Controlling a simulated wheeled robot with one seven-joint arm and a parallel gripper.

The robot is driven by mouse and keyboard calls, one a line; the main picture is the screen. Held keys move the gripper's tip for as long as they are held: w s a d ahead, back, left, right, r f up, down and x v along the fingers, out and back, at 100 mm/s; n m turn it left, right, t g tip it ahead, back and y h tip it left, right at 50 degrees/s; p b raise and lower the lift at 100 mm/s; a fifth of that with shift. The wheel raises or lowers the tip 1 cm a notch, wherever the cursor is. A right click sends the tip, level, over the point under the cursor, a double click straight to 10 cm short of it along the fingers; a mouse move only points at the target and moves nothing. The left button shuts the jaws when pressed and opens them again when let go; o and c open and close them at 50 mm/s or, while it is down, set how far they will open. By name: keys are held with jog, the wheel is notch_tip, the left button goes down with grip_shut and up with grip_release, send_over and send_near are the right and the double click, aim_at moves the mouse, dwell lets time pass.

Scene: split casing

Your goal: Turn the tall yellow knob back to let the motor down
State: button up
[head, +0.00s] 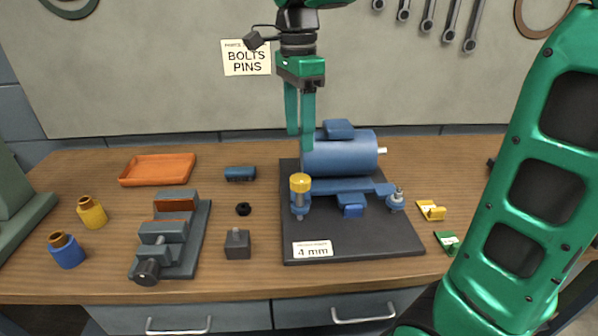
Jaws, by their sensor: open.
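The tall yellow knob (300,184) stands upright on a bolt at the left front foot of the blue motor's mount. The blue motor (345,157) sits on a blue frame above a dark base plate (380,245), with its pale shaft pointing right. A white label (313,249) on the plate's front reads "4 mm". My gripper (300,140) points down from above, with green fingers open and empty. Its fingertips appear above and behind the knob, in front of the motor's left end, and partly hide that end. I cannot tell their exact distance from the knob.
A grey vise (165,240), an orange tray (158,168), and yellow (91,212) and blue (66,250) bottles stand left. A dark block (237,244) and nut (243,209) lie left of the plate. Small yellow (432,210) and green (447,241) pieces lie right.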

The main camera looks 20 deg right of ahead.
aim_at(301, 178)
jog(key=f, duration=1)
jog(key=shift+s+f, duration=0.25)
jog(key=shift+s, duration=0.1)
